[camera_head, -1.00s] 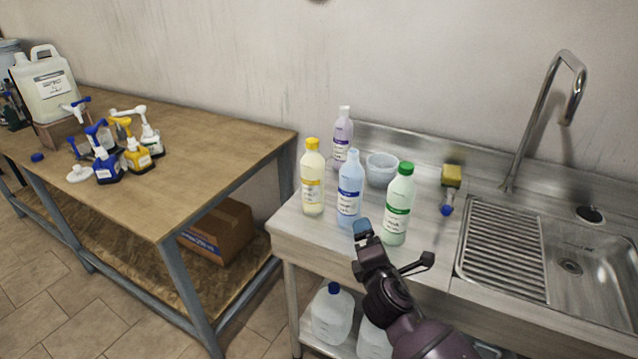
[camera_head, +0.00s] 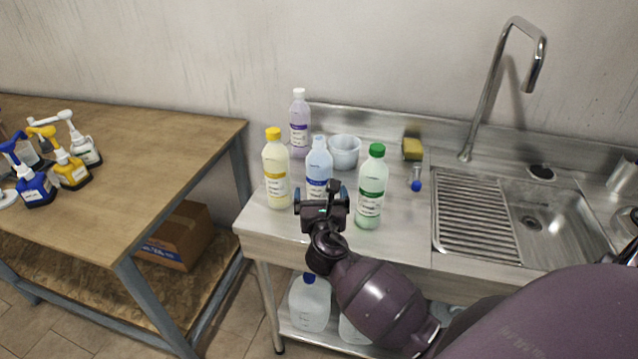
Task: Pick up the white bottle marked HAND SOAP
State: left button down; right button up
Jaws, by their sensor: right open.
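I cannot read HAND SOAP on any label from here. On the sink counter stand a pale blue bottle with a whitish cap (camera_head: 319,165), a pale yellow bottle with a yellow cap (camera_head: 276,170), a green-capped bottle (camera_head: 371,190) and, behind, a pale purple bottle with a white cap (camera_head: 299,125). A white pump bottle (camera_head: 85,150) is on the wooden table at the left. My right gripper (camera_head: 320,197) is open, in front of the pale blue bottle and hiding its lower part; contact cannot be told. My left gripper is not in view.
A translucent bowl (camera_head: 344,152), a yellow sponge (camera_head: 412,149) and a blue-tipped item (camera_head: 416,180) lie on the counter. The sink with its tall faucet (camera_head: 495,85) is at the right. Blue and yellow pump bottles (camera_head: 72,168) crowd the table's left end; its right part is clear.

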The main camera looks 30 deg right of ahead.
aim_at(319, 178)
jog(key=shift+x, duration=3.4)
jog(key=c, duration=1)
